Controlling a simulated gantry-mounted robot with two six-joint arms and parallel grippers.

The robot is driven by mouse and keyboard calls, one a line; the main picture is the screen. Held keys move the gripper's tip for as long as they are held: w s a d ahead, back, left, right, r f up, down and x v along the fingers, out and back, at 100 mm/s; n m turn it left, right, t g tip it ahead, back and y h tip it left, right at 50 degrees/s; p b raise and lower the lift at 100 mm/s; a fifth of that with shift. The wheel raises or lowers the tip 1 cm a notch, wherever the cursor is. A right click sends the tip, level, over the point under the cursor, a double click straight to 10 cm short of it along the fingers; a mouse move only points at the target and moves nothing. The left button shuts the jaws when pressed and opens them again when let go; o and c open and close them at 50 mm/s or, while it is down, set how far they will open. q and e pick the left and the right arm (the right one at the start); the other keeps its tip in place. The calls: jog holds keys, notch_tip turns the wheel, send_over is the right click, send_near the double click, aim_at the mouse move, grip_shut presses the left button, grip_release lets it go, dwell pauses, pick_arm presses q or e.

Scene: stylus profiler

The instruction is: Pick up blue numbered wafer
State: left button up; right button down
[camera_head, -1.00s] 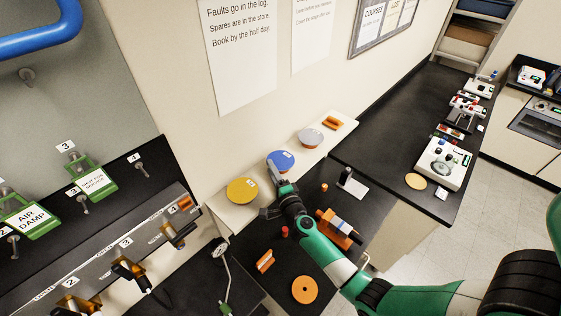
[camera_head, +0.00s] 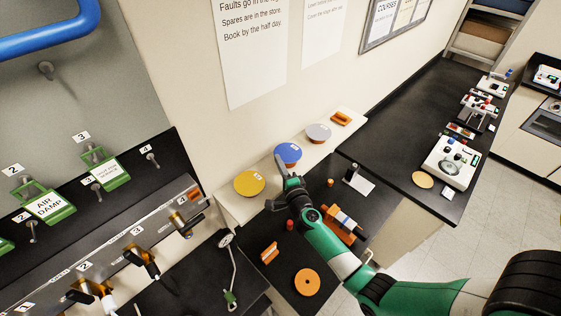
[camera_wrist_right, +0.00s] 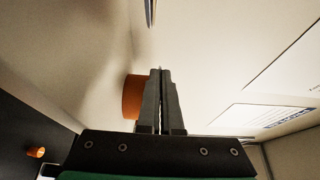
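The blue wafer (camera_head: 288,152) with a small white label sits on an orange stand on the pale shelf, between a yellow wafer (camera_head: 249,183) and a grey wafer (camera_head: 318,132). My right gripper (camera_head: 279,156) is at the left edge of the blue wafer and covers part of it. In the right wrist view its two fingers (camera_wrist_right: 161,72) lie close together with a thin gap. An orange stand (camera_wrist_right: 131,96) shows just left of them. I cannot tell whether the fingers grip the wafer's edge. My left gripper is not in view.
On the black bench below are an orange disc (camera_head: 307,282), an orange block (camera_head: 270,252), a small red piece (camera_head: 290,225) and a bottle on an orange holder (camera_head: 346,221). The wall rises directly behind the pale shelf (camera_head: 230,207). Another orange piece (camera_head: 341,118) lies at its far end.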

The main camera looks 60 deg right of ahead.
jog(key=r+p, duration=0.1)
jog(key=r, duration=0.1)
jog(key=r+p, duration=0.2)
jog(key=shift+s+a, duration=0.15)
jog(key=shift+a, duration=0.25)
jog(key=s+a+r+p, duration=0.2)
jog(key=s+a+r, duration=0.1)
jog(key=a, duration=0.3)
jog(key=s+a+r+p, duration=0.2)
jog(key=s+a+r, duration=0.1)
jog(key=a+r, duration=0.2)
jog(key=shift+a, duration=0.4)
jog(key=shift+w, duration=0.1)
dwell(0.4)
